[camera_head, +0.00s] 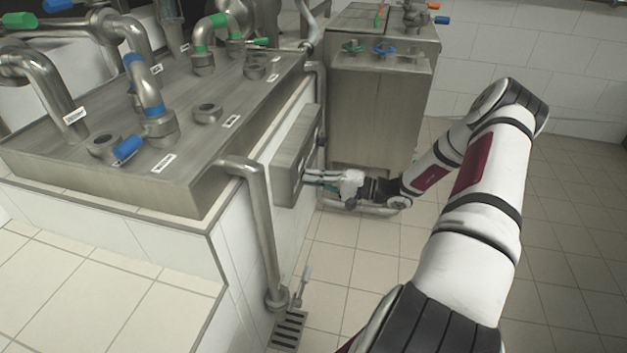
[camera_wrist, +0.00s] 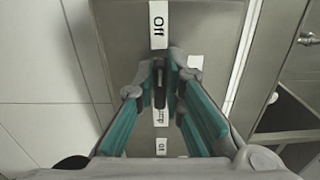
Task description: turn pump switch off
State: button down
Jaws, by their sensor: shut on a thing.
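The pump switch (camera_wrist: 160,96) is a small dark lever on a grey metal switch box (camera_head: 290,162). The box is mounted on the side of the tiled counter in the head view. In the wrist view, a white "Off" label (camera_wrist: 158,25) is above the switch. A partly covered label (camera_wrist: 161,118) and a small "on" label (camera_wrist: 160,147) are below it. My gripper (camera_wrist: 163,72) has its teal-padded fingers on both sides of the lever, shut on it. In the head view my gripper (camera_head: 312,178) reaches the box face; the lever is hidden there.
A steel counter top (camera_head: 185,110) with pipes and blue and green valves stands at the left. A steel cabinet (camera_head: 375,110) stands behind my gripper. The tiled floor at right is clear.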

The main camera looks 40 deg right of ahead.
jog(key=shift+f, duration=0.1)
dwell(0.5)
jog(key=c, duration=1.7)
grip_release()
jog(key=v, duration=1.2)
